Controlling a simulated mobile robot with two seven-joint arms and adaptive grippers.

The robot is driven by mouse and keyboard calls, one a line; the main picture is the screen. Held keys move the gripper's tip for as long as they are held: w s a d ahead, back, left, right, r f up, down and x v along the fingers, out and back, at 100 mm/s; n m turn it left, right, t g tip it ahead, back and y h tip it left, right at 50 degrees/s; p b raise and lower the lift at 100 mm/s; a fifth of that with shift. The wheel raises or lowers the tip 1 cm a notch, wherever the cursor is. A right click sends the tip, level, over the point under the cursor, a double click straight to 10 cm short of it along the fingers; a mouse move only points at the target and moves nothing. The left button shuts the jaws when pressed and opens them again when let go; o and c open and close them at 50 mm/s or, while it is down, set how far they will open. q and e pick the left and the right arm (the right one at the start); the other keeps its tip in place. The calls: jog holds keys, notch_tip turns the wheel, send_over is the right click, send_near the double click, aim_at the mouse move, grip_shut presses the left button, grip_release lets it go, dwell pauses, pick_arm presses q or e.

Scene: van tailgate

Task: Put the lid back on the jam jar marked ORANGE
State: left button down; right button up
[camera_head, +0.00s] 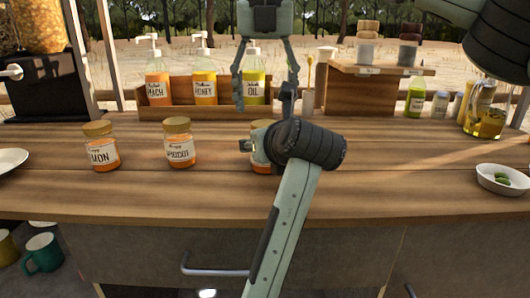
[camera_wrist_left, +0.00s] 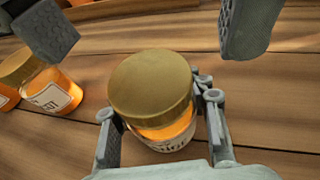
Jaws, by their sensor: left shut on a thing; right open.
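Three jam jars with gold lids stand on the wooden counter: one whose visible letters end in MON (camera_head: 102,152), an apricot jar (camera_head: 180,148) and a third jar (camera_head: 258,158) partly hidden by my left arm. My left gripper (camera_wrist_left: 162,122) is shut around the third jar's body in the left wrist view. Its gold lid (camera_wrist_left: 150,84) sits on top; I cannot tell whether it is fully seated. Its label (camera_wrist_left: 168,144) is mostly covered and I cannot read it. My right gripper (camera_head: 265,92) is open and empty, its fingers pointing down above and beyond that jar.
A wooden rack (camera_head: 180,112) with several pump bottles stands behind the jars. A raised wooden stand (camera_head: 360,98), a green bottle (camera_head: 416,97) and a glass pitcher (camera_head: 484,122) are at the back right. A white bowl (camera_head: 502,180) sits at the right. The counter's front strip is clear.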

jog(key=shift+r, duration=0.7)
jog(key=shift+o, duration=0.4)
jog(key=o, duration=0.5)
notch_tip(320, 180, up, 8)
jog(key=shift+f, duration=0.25)
